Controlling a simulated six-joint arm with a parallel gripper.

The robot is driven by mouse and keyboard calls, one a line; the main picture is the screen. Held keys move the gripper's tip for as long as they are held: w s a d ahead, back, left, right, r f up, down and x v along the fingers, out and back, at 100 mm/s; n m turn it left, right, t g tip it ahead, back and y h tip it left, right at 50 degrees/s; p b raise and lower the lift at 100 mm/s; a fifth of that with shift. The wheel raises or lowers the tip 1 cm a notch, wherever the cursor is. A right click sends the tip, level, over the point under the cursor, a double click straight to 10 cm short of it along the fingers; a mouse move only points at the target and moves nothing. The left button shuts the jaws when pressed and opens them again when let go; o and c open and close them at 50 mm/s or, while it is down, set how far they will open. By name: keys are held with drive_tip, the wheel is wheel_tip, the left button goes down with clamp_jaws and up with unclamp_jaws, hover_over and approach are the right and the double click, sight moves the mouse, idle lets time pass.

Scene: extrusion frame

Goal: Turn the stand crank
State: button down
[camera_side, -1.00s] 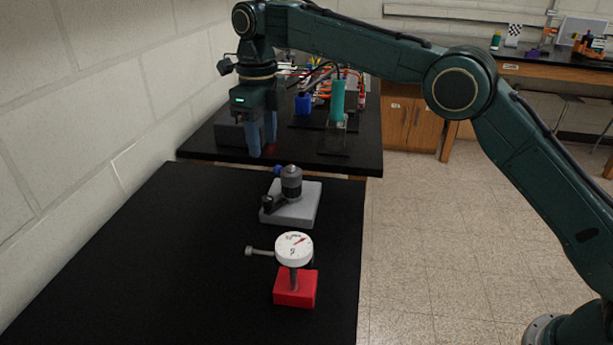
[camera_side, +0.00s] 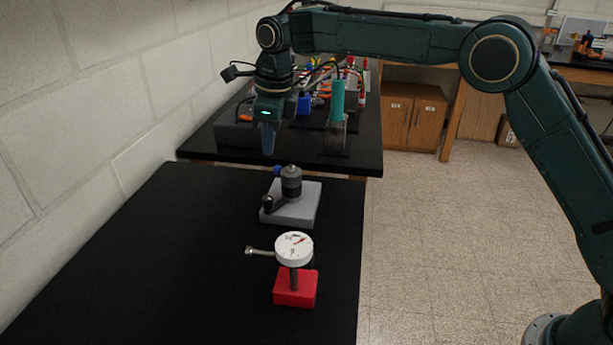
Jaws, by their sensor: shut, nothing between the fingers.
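The stand (camera_side: 293,205) has a light grey square base on the black table, with a dark upright cylinder on it. Its crank is a dark arm pointing to the lower left, with a short upright knob (camera_side: 267,203) at its end. A small blue part (camera_side: 277,171) shows behind the cylinder. My gripper (camera_side: 268,152) points down above and slightly left of the stand in the picture, apart from it. Its blue fingers are together and hold nothing.
Behind, a second black table holds a teal cylinder (camera_side: 337,101), a blue block (camera_side: 304,102) and cables. The black table's (camera_side: 170,260) left part is clear.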

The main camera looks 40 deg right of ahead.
drive_tip(key=s+d+f+n+t+y, duration=0.2)
drive_tip(key=s+d+n+t, duration=0.1)
drive_tip(key=s+n, duration=0.4)
drive_tip(key=s+d+f+n+t+y, duration=0.2)
drive_tip(key=s+d+f+n+t, duration=0.1)
drive_tip(key=s+n, duration=0.4)
drive_tip(key=shift+s+d+f, duration=0.15)
drive_tip(key=shift+f, duration=0.05)
drive_tip(key=x, duration=0.9)
drive_tip(key=shift+w+f, duration=0.1)
drive_tip(key=shift+w, duration=0.2)
drive_tip(key=shift+w+a+f, duration=0.1)
drive_tip(key=shift+w+a, duration=0.3)
drive_tip(key=shift+w, duration=0.2)
drive_tip(key=shift+w+a+f, duration=0.1)
drive_tip(key=shift+w+a, duration=0.3)
drive_tip(key=shift+w, duration=0.15)
drive_tip(key=shift+w+a, duration=0.45)
drive_tip(key=shift+w, duration=0.3)
